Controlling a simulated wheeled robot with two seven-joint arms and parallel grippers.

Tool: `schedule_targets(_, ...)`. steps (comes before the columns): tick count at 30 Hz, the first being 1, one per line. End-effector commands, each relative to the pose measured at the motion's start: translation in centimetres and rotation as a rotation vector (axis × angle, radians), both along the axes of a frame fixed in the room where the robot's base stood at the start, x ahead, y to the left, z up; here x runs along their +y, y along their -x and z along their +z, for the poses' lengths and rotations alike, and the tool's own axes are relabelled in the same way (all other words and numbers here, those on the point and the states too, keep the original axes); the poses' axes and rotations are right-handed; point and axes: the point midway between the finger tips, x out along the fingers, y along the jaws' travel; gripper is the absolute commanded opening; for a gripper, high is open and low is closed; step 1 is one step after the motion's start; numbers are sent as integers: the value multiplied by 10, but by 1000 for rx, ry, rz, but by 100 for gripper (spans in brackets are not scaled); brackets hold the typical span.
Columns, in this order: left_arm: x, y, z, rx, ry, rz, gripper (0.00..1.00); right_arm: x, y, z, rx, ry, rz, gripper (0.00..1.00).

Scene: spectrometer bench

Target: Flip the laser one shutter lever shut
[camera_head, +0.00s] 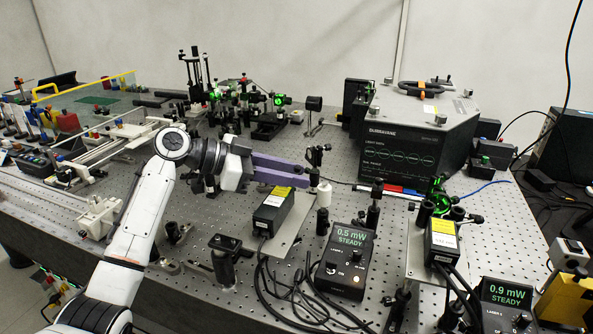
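The laser one meter (347,262) is a black box whose screen reads 0.5 mW STEADY. A black laser box with a yellow label (272,212) stands on a metal plate to its left. A small white cylinder (323,194) on a post stands just beyond this laser's front end. I cannot make out the shutter lever for certain. My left gripper (313,177) has purple fingers and reaches right, above and behind the laser box, close to the small posts there. No object shows between its fingers, and their gap is unclear. My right gripper is not in view.
A second laser (443,241) and its meter (506,304), reading 0.9 mW STEADY, stand at the right. A large dark spectrometer (417,137) fills the back right. Posts and loose black cables crowd the front. Optics (196,84) with green glow stand at the back.

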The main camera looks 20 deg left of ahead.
Motion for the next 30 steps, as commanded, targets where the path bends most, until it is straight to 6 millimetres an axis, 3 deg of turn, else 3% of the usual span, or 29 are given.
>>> schedule_targets(12,-9,-6,-5,-1,-1,1,26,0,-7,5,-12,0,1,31)
schedule_targets(17,-9,-6,-5,-1,-1,1,1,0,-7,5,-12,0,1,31)
schedule_targets(20,-8,-6,-5,-1,-1,1,0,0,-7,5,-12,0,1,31)
schedule_targets(30,-2,-6,-10,3,143,1,0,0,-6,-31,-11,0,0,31)
